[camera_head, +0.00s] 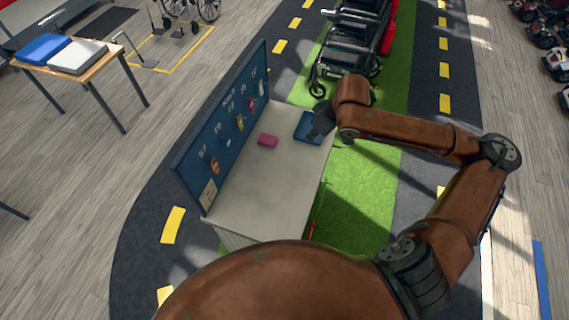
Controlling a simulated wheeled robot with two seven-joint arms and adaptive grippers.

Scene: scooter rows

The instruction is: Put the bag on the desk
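The desk (262,195) is a pale grey counter with a dark blue pegboard along its left side. A flat dark blue item (306,122) lies at the desk's far right corner; I cannot tell whether it is the bag or a tray. My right gripper (317,132) is at this blue item, over the desk's right edge, and partly overlaps it. Its fingers are too small and dark to show whether they are open or shut, or whether they touch the item. A small pink item (268,140) lies on the desk near the pegboard. My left gripper is out of view.
A wheelchair (350,45) with a red part stands beyond the desk on the green strip. A wooden table (100,68) at the upper left holds a blue and a white case. Small vehicles (545,35) line the far right. The desk's near half is clear.

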